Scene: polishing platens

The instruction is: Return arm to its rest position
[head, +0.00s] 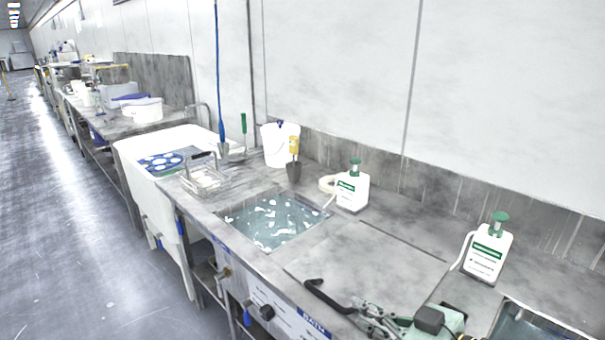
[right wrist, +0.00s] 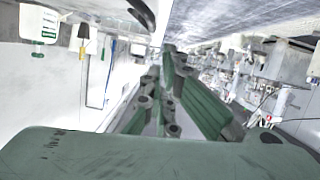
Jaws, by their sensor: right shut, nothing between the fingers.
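My right gripper (head: 372,318) is at the bottom right of the head view, over the front part of the steel bench. Its fingers are shut with nothing between them. In the right wrist view its green and grey fingers (right wrist: 172,100) reach away from the camera, close together and empty. No tool or bottle is in contact with it that I can see. My left gripper is not in view.
A dark curved handle (head: 328,297) lies just left of the gripper. A water bath (head: 232,215) is sunk in the bench (head: 365,262). White bottles stand behind, one at centre (head: 352,193) and one at right (head: 487,255). A wire basket (head: 205,180) and white bucket (head: 272,150) are farther left.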

